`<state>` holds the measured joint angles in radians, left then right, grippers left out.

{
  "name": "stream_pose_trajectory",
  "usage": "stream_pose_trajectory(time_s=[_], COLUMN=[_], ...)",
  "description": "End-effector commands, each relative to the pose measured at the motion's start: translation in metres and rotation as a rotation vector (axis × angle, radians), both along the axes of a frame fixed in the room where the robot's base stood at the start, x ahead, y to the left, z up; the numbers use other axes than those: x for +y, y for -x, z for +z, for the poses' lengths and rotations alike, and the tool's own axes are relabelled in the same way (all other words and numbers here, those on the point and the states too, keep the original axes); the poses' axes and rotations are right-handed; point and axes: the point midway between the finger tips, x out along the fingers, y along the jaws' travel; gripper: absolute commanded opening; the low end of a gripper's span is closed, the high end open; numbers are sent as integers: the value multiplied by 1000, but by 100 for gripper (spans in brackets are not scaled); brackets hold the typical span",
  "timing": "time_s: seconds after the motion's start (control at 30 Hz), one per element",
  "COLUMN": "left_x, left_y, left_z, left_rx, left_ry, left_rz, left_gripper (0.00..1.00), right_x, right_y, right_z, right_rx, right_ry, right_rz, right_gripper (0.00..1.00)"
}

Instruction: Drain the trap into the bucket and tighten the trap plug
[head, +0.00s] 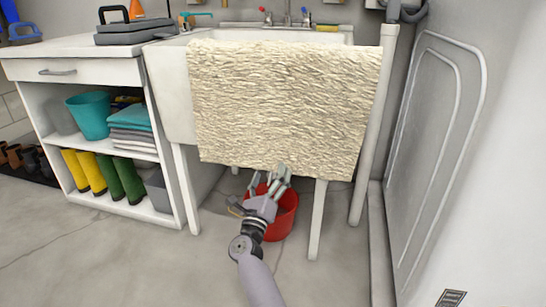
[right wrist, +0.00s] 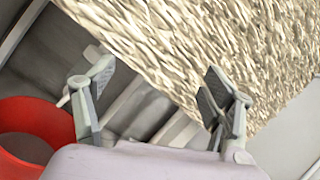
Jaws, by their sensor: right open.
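A red bucket (head: 288,212) stands on the floor under the sink, partly hidden by my right gripper. It also shows at the left edge of the right wrist view (right wrist: 48,118), and the inside that I can see looks empty. My right gripper (head: 270,180) is open and empty, over the bucket and by the lower edge of a cream towel (head: 285,105). In the right wrist view its fingers are spread (right wrist: 157,80), with the towel close beyond the right finger. The towel hangs over the sink front. I cannot make out the trap or its plug. My left gripper is not in view.
The white sink (head: 170,95) stands on legs, one of them (head: 318,220) just right of the bucket. A shelf unit (head: 110,55) with boots and a teal bucket (head: 88,117) is at left. A white panelled surface (head: 450,130) is at right. The front floor is clear.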

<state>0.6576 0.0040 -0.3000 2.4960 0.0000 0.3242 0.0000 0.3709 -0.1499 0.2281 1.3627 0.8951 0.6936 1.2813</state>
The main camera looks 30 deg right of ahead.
Motion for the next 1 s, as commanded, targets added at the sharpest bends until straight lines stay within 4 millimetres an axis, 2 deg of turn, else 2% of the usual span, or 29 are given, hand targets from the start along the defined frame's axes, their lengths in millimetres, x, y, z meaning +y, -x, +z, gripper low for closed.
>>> stream_pose_trajectory(time_s=[0.03, 0.2, 0.4, 1.0], left_x=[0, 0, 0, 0], left_y=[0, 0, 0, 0], left_z=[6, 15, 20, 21], left_rx=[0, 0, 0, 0], left_ry=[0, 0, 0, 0], left_rz=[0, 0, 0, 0], left_gripper=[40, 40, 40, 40], right_x=[2, 9, 16, 18], right_y=[4, 16, 25, 28], right_z=[12, 39, 58, 63], right_rx=[7, 32, 50, 55], right_ry=[37, 151, 235, 261], right_rz=[-9, -39, -64, -72], right_gripper=[77, 77, 77, 77])
